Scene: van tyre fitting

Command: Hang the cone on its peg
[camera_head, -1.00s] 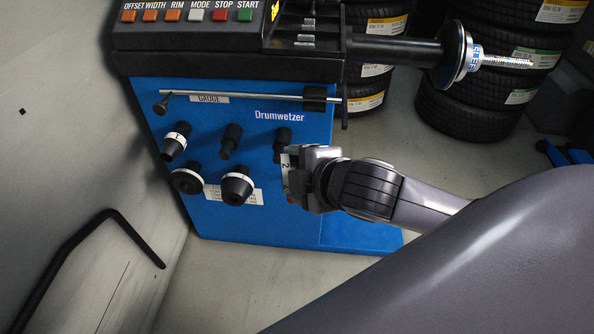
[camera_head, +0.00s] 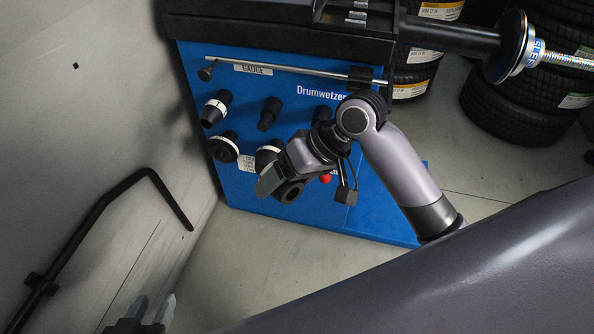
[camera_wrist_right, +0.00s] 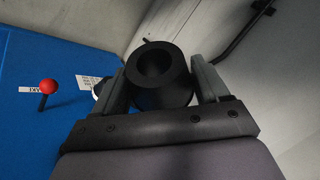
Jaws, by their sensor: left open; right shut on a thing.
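My right gripper (camera_head: 280,184) is shut on a black hollow cone (camera_head: 291,191), in front of the lower part of the blue panel. In the right wrist view the cone (camera_wrist_right: 160,76) sits between both fingers, its round open end facing the camera. A dark stub (camera_head: 269,114) and another dark stub (camera_head: 321,115), partly behind my right arm, stick out of the panel; I cannot tell whether they are bare pegs. My left gripper (camera_head: 145,314) is open and empty at the bottom left, cut off by the frame edge.
White-ringed cones hang on the panel (camera_head: 385,222): one upper left (camera_head: 216,108), one lower left (camera_head: 223,148), one partly hidden (camera_head: 268,154). A red knob (camera_wrist_right: 48,87) juts out. A gauge rod (camera_head: 290,71) runs above. A black bent bar (camera_head: 100,205) stands left.

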